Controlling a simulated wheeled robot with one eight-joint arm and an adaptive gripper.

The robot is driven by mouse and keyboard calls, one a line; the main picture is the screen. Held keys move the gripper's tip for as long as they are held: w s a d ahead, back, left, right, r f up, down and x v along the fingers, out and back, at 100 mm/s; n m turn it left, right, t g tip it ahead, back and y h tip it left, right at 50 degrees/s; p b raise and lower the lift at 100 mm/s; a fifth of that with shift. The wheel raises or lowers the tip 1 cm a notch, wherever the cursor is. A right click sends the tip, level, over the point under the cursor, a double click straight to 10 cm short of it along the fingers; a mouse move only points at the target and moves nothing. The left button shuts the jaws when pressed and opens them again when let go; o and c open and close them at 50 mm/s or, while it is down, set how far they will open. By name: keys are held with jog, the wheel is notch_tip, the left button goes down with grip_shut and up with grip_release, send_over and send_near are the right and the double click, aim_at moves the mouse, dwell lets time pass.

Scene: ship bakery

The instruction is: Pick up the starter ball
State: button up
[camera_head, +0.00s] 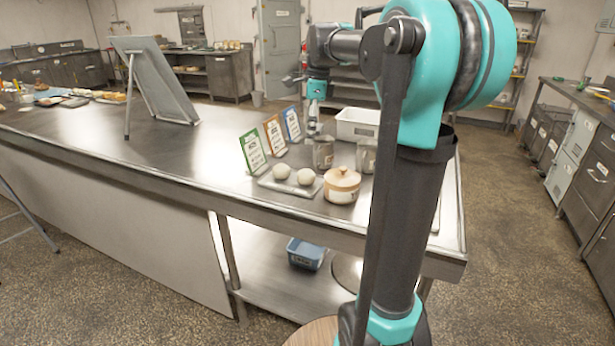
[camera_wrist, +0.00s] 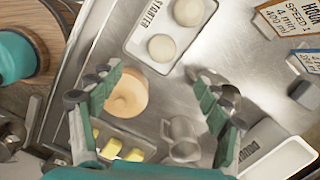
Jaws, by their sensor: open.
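Two pale round dough balls sit on a white tray marked STARTER. In the wrist view the nearer starter ball (camera_wrist: 161,47) and the other ball (camera_wrist: 188,12) lie apart on the tray (camera_wrist: 139,44), the second near the top edge. In the head view the balls (camera_head: 280,171) (camera_head: 306,176) rest on the tray (camera_head: 266,184) near the counter's front edge. My gripper (camera_wrist: 153,72) is open and empty, its teal fingers spread wide on either side of the picture's middle. In the head view my gripper (camera_head: 314,122) is above the counter, behind the tray; its fingertips are small there.
A lidded crock (camera_head: 341,186) stands right of the tray; it shows between the fingers (camera_wrist: 127,97). Metal cups (camera_head: 323,153) (camera_wrist: 183,138), a white bin (camera_head: 357,124) and upright cards (camera_head: 253,151) (camera_head: 275,135) (camera_head: 292,124) stand close by. Yellow blocks (camera_wrist: 112,148) lie at lower left.

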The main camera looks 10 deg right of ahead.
send_near(306, 177)
jog(key=s, duration=0.1)
jog(key=s+a, duration=0.1)
jog(key=s, duration=0.2)
jog(key=shift+a+f, duration=0.15)
jog(key=shift+a, duration=0.15)
jog(key=shift+w+f, duration=0.15)
jog(key=shift+f, duration=1.2)
jog(key=shift+w+f, duration=0.15)
jog(key=shift+f, duration=1.15)
jog(key=shift+c, duration=0.3)
jog(key=c, duration=1.2)
